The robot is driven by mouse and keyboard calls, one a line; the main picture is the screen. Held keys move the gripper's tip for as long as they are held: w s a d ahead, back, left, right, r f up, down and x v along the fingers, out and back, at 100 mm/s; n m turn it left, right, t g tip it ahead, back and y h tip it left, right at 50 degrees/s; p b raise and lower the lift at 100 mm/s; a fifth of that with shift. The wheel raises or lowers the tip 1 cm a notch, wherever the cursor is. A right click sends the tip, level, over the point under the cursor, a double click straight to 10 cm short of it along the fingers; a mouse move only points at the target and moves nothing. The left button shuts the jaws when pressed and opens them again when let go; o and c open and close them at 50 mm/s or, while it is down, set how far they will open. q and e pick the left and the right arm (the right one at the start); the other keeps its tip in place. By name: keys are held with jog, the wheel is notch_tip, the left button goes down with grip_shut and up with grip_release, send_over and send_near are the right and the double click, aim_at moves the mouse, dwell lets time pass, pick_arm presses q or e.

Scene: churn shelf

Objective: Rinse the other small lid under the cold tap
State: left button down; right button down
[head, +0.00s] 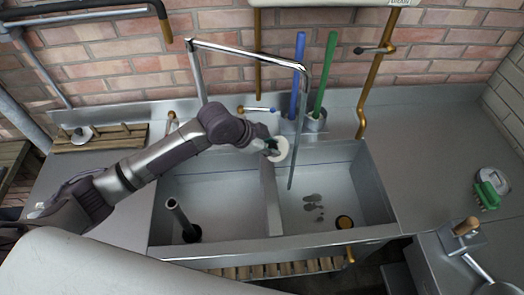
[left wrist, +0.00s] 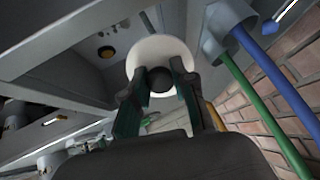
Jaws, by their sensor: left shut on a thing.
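My left gripper (head: 271,146) is shut on a small white round lid (head: 281,150), held above the divider between the two sink basins. In the left wrist view, the fingers (left wrist: 160,85) grip the dark knob of the lid (left wrist: 160,46), and its pale disc lies beyond them. The chrome swan-neck spout (head: 302,90) arches over the sink and comes down just right of the lid. A small lever with a blue end (head: 258,110) sits at the wall behind. I see no running water. The right gripper is not in view.
The left basin (head: 225,205) holds an upright pipe (head: 181,216). The right basin (head: 360,190) has dark patches and a brass drain (head: 345,222). Blue (head: 298,75) and green (head: 325,75) handles stand in a holder behind. A wooden peg rack (head: 110,138) stands at left, a green brush (head: 490,194) at right.

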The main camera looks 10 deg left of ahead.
aim_at(283, 142)
pick_arm(q)
jog(key=shift+w+d+f+b, duration=0.2)
jog(key=shift+w+d, duration=0.2)
jog(key=shift+d, duration=0.15)
jog(key=shift+w+d+f+b, duration=0.1)
jog(key=shift+w+d+f, duration=0.1)
jog(key=shift+w+d, duration=0.25)
jog(key=shift+w+d+f, duration=0.2)
jog(key=shift+w+d, duration=0.35)
jog(key=shift+d, duration=0.2)
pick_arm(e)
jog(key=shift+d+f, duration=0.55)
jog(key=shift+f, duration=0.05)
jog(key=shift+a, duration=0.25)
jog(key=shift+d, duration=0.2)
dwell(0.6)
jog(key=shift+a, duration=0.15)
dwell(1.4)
